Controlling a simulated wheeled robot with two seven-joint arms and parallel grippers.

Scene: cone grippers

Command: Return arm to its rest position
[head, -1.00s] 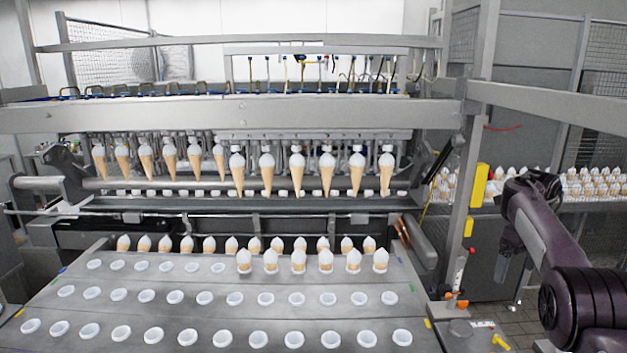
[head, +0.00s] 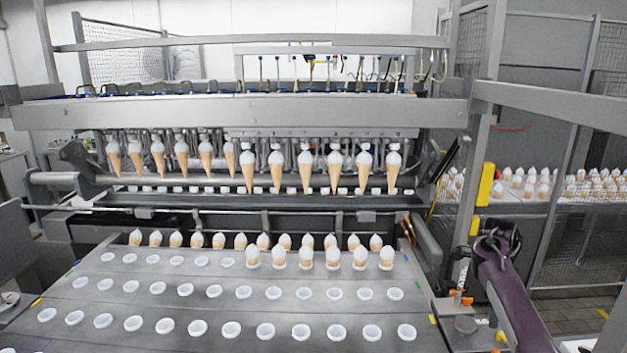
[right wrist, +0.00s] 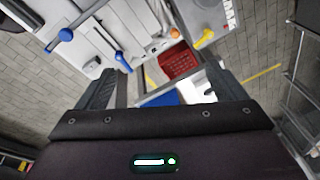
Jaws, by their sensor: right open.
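My right arm (head: 508,290) shows as a dark purple link at the lower right of the head view, beside the corner of the cone table. Its gripper is not visible there. In the right wrist view my right gripper (right wrist: 168,84) is open, its two dark fingers spread apart with nothing between them. Beyond the fingers are a red crate (right wrist: 178,62), a blue surface and the brick-patterned floor. My left arm and left gripper are not in view.
A grey table (head: 130,305) holds rows of white round cups. A metal post (head: 484,130) with yellow boxes stands close to my right arm. Open floor (head: 590,310) shows at the far right.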

